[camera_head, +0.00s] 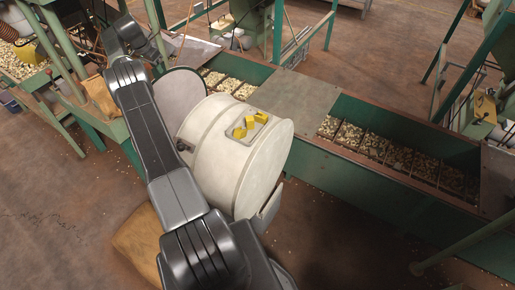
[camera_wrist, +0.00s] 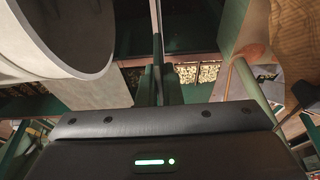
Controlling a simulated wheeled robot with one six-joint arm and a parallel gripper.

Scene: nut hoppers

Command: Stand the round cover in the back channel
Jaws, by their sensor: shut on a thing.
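The round cover (camera_head: 180,93) is a flat grey disc. In the head view it stands on edge, tilted, between my arm and the white drum, and the drum hides its lower right part. In the wrist view my gripper (camera_wrist: 158,85) is shut on a thin plate, which looks like the cover seen edge-on (camera_wrist: 156,25). My fingertips are hard to make out in the head view. A green trough holds nuts in a farther channel (camera_head: 209,70) behind the drum and a nearer channel (camera_head: 338,112) at right. I cannot tell which is the back channel.
A grey plate (camera_head: 292,96) bridges the trough. Green frame legs stand at left and right.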

